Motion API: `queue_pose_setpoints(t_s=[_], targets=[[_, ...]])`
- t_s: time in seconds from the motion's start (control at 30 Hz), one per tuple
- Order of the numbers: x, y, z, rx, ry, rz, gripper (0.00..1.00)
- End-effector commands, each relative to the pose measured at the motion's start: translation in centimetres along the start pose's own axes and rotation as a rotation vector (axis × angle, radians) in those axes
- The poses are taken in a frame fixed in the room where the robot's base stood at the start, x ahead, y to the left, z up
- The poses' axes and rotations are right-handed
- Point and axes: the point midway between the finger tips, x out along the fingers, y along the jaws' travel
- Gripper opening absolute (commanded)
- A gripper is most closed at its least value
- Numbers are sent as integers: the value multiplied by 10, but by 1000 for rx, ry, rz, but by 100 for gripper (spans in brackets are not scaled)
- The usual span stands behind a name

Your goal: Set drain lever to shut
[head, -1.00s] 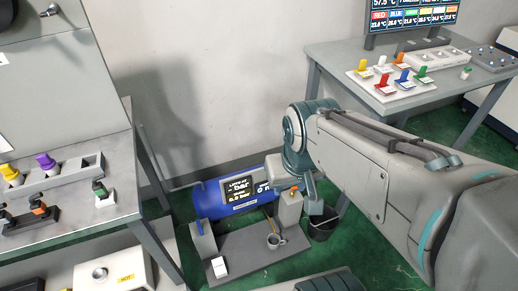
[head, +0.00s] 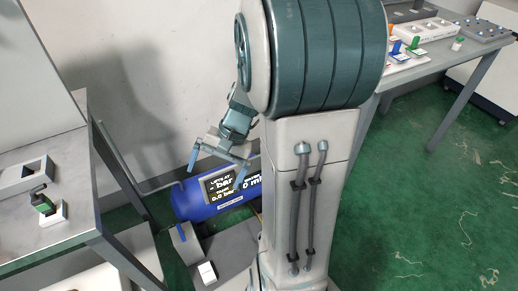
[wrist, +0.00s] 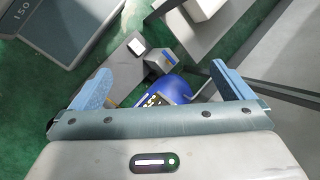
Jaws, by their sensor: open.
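A grey block (head: 186,246) with a blue lever (head: 181,232) stands on a low grey base beside a blue tank (head: 205,205). No label shows whether this is the drain lever, and its exact setting cannot be told. The block (wrist: 158,66) and its blue part (wrist: 168,56) also show in the wrist view, between and beyond the fingers. The tank (wrist: 173,90) is partly hidden there by the gripper body. My gripper (head: 217,168) is open and empty, above and in front of the tank, apart from the lever.
A tank display (head: 236,186) shows bar readings. A grey table (head: 75,225) stands at the left, a table with coloured levers (head: 460,55) at the right. My arm hides the base's right part.

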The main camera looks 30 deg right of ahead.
Motion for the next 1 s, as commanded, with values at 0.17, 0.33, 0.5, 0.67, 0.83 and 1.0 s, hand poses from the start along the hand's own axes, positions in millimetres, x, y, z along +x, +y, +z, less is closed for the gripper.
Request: queue_pose_setpoints(t_s=[0.17,0.33,0.5,0.67,0.83,1.0], targets=[[52,32,-66,271,-102,-217,100],[86,65,-128,513,-167,-457,100],[118,114,-193,749,-207,-726,100],[146,176,-251,962,-217,-1002,100],[180,258,-305,1180,-197,-1314,100],[213,343,-341,1363,-148,-1605,100]])
